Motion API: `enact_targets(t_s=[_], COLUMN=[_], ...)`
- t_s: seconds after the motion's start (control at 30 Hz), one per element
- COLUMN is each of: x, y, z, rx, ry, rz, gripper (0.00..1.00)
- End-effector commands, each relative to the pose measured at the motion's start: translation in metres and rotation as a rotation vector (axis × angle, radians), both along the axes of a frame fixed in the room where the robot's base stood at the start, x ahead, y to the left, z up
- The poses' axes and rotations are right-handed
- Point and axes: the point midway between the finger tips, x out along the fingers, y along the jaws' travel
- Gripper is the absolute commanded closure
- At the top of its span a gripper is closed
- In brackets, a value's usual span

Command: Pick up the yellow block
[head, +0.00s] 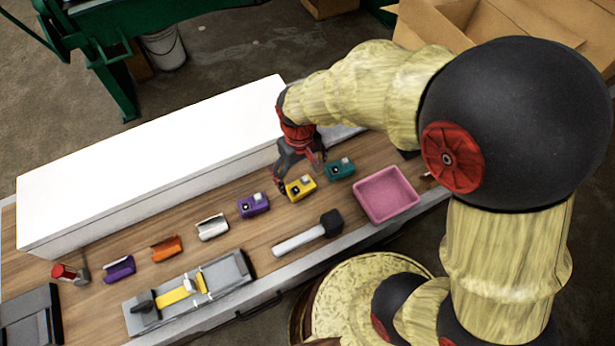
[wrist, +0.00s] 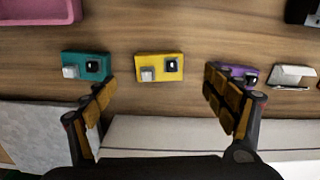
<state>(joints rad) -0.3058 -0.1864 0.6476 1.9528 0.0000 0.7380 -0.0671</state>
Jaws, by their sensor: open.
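The yellow block (head: 300,187) lies on the wooden bench top, between a purple block (head: 253,204) on its left and a teal block (head: 340,168) on its right. It carries a pale cube and a dark square piece on top. In the wrist view the yellow block (wrist: 159,67) lies between and beyond my two spread fingers, with nothing in the grip. My gripper (head: 300,180) hangs beside the yellow block in the head view, open and empty. In the wrist view my gripper (wrist: 163,93) has one finger near the teal block (wrist: 86,66) and the other partly covering the purple block (wrist: 236,74).
A long white box (head: 150,165) stands along the back of the bench. A pink tray (head: 386,194) is at the right. A black-headed mallet (head: 308,234) lies in front. A grey tool with a yellow part (head: 188,292), white, orange and purple curved pieces lie to the left.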

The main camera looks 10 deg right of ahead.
Motion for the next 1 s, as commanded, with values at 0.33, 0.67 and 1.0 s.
enact_targets(t_s=[0.33, 0.67, 1.0], x=[0.004, 0.01, 0.01], y=[0.001, 0.001, 0.001], z=[-0.03, -0.072, -0.077], rx=[0.003, 0.002, 0.003], ry=[-0.01, -0.008, -0.011], rz=[0.009, 0.008, 0.008], gripper=[0.15, 0.15, 0.17])
